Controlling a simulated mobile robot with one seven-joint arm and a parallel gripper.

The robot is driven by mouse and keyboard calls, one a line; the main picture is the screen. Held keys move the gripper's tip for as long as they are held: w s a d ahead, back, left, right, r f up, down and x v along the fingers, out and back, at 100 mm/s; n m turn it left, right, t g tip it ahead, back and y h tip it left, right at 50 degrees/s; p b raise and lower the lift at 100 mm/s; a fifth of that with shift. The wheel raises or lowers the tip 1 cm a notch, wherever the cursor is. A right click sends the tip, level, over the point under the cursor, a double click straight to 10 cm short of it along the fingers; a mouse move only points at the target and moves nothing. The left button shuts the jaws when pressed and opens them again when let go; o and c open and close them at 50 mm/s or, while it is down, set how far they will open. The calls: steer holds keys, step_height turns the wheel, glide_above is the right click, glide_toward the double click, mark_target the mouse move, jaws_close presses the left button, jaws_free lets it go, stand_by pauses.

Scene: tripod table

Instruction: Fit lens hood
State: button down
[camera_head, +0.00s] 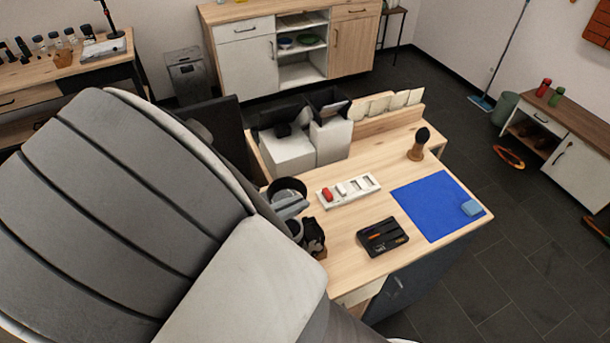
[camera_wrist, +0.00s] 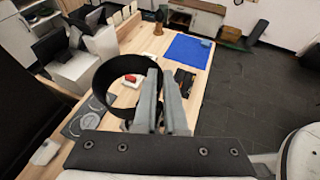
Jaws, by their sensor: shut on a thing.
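The lens hood, a black open ring (camera_wrist: 101,82), is held at its right side by my gripper (camera_wrist: 163,90), whose grey fingers are shut on its wall. It is raised above the table. In the head view the hood (camera_head: 288,183) shows at the table's left end, just above the grey fingers of my gripper (camera_head: 290,207). A black object on a wooden base (camera_head: 314,238) stands just right of and below the gripper; I cannot tell whether it is the camera. A dark round piece beside it is partly hidden by my arm.
The wooden table (camera_head: 345,222) also holds a white tray (camera_head: 350,190) with a red piece, a black case (camera_head: 382,237), a blue mat (camera_head: 436,208) with a light-blue block (camera_head: 472,208), and a wooden-handled brush (camera_head: 419,145). White bins (camera_head: 290,150) stand behind.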

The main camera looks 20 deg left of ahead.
steer(key=shift+s+r, duration=0.1)
steer(key=shift+r, duration=0.05)
steer(key=b, duration=0.7)
glide_above(296, 233)
steer(key=s, duration=0.2)
steer(key=f, duration=0.9)
steer(key=shift+s+d+f, duration=0.2)
steer(key=shift+d+f, duration=0.2)
steer(key=shift+f+b, duration=0.6)
steer(key=shift+f, duration=0.05)
stand_by(0.8)
stand_by(0.5)
steer(key=c, duration=0.7)
jaws_free()
steer(key=shift+r, duration=0.1)
step_height(296, 233, up, 7)
steer(key=p, duration=0.5)
stand_by(0.4)
